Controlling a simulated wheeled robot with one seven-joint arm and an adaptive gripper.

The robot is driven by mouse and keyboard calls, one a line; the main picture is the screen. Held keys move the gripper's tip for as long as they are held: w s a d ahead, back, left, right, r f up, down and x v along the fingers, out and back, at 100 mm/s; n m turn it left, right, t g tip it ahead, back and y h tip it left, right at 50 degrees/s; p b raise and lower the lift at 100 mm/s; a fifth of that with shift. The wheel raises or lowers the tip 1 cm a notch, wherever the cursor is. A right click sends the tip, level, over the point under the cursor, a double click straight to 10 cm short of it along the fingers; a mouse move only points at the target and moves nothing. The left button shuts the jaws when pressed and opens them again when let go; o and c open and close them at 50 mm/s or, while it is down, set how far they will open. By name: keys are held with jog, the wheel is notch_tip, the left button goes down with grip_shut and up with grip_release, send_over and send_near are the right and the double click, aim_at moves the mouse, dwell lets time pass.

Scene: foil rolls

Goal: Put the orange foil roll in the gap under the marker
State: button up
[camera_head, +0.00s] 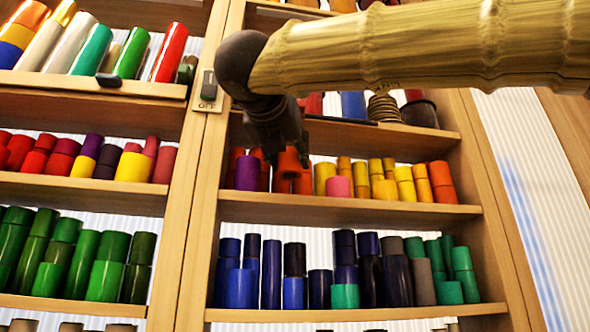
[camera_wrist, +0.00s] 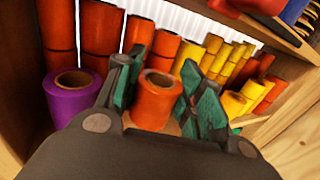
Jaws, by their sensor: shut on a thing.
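The orange foil roll (camera_wrist: 152,105) is between the two green-grey fingers of my gripper (camera_wrist: 157,84) in the wrist view, its open core facing up. In the head view my gripper (camera_head: 284,146) reaches down into the middle right shelf (camera_head: 350,212), with the orange roll (camera_head: 290,163) at its tip. Whether the roll's bottom touches the shelf is hidden. A purple roll (camera_wrist: 78,95) stands just left of it, and orange-red rolls stand close behind. A small dark piece (camera_head: 109,79) sits on the upper left shelf edge; I cannot tell whether it is the marker.
Yellow rolls (camera_wrist: 190,76) stand to the right, with a pink roll (camera_head: 339,188) in front of some. The upper right shelf (camera_head: 385,125) overhangs close above my gripper. Blue and green rolls (camera_head: 345,270) fill the shelf below. A wooden post (camera_head: 196,200) divides left from right.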

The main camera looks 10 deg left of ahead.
aim_at(293, 175)
jog(key=w, duration=0.3)
jog(key=shift+d+f, duration=0.25)
notch_tip(293, 175, down, 2)
jog(key=shift+s+p, duration=0.1)
jog(key=shift+p, duration=0.55)
jog(key=shift+f, duration=0.65)
jog(key=shift+f, duration=0.25)
jog(key=o, duration=1)
jog(key=shift+r, duration=0.1)
